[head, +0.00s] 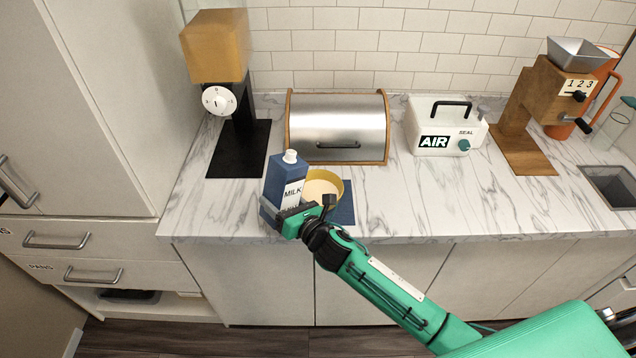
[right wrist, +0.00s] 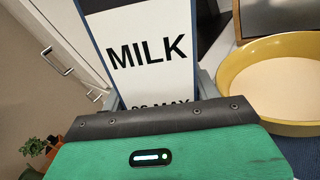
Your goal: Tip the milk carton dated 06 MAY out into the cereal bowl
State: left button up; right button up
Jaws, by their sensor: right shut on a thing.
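The milk carton (head: 285,180) is blue with a white label and a white cap. It stands at the counter's front edge, upright or nearly so. In the right wrist view the carton (right wrist: 150,45) reads MILK, with a partly hidden date ending in MAY below. My right gripper (head: 293,218) is shut on the carton's lower part. The yellow cereal bowl (head: 337,181) is just right of the carton, with pale contents; it also shows in the right wrist view (right wrist: 240,80). Whether the carton touches the counter I cannot tell. My left gripper is not in view.
A blue mat (head: 346,211) lies under the bowl. A bread box (head: 338,127) stands behind, a brown dispenser with a dial (head: 216,101) back left, and a white AIR machine (head: 447,128) back right. The marble counter (head: 420,205) is clear right of the bowl.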

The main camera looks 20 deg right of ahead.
aim_at(284, 189)
jog(key=shift+d+f+n, duration=0.2)
jog(key=shift+n, duration=0.4)
jog(key=shift+w+d+r+n, duration=0.1)
jog(key=shift+r+n, duration=0.1)
jog(key=shift+n, duration=0.2)
notch_tip(284, 189, up, 3)
jog(key=n+p, duration=0.1)
jog(key=p, duration=0.1)
jog(key=shift+w+d+f+p, duration=0.1)
jog(key=shift+f+p, duration=0.1)
jog(key=shift+p, duration=0.1)
jog(key=shift+d+r+n+p, duration=0.15)
jog(key=shift+r+n+p, duration=0.25)
jog(key=shift+r+p, duration=0.05)
